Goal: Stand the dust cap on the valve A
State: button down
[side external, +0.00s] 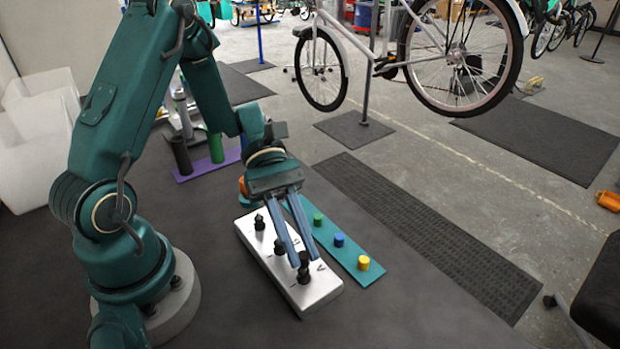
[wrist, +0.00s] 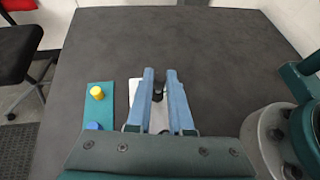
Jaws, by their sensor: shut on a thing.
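My gripper (side external: 303,261) is shut on a small black dust cap (side external: 304,257), which sits between the fingertips of its two blue fingers. It holds the cap directly above a black valve (side external: 303,277) at the near end of the white block (side external: 322,289). I cannot tell whether cap and valve touch. Two other black valves (side external: 279,247) stand farther back on the block. The letters on the block are too small to read surely. In the wrist view the fingers (wrist: 160,74) point away over the block, with the black cap (wrist: 158,88) between them.
A teal strip (side external: 346,256) beside the block carries a green cap (side external: 318,219), a blue cap (side external: 338,240) and a yellow cap (side external: 363,263). A purple strip (side external: 195,170) with upright cylinders stands behind. The dark bench top (side external: 420,310) is clear at the front right.

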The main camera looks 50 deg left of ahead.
jog(key=shift+f, duration=0.85)
dwell(0.8)
jog(key=c, duration=0.7)
grip_release()
jog(key=shift+c, duration=0.2)
